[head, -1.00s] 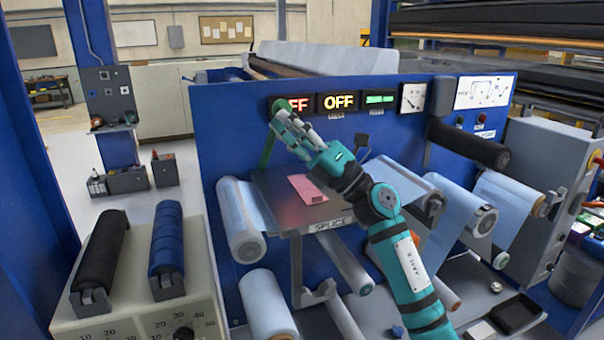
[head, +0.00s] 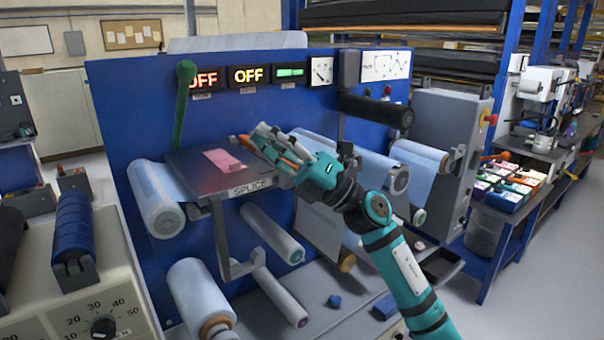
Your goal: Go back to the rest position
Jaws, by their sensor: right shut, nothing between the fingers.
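My right arm comes in from the bottom right of the head view. My right gripper (head: 262,141) is shut and empty. It is in front of the blue machine panel (head: 130,100), near the right side of the splice table (head: 196,174). A pink piece (head: 222,160) lies on that table, to the left of the fingertips. A green lever (head: 183,100) stands upright at the table's left. My left gripper is not in view.
Several film rollers (head: 157,195) stick out of the panel around my right arm. A dark roller (head: 376,112) juts out above it. A grey cabinet (head: 445,135) stands to the right, with open floor (head: 545,290) beyond it.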

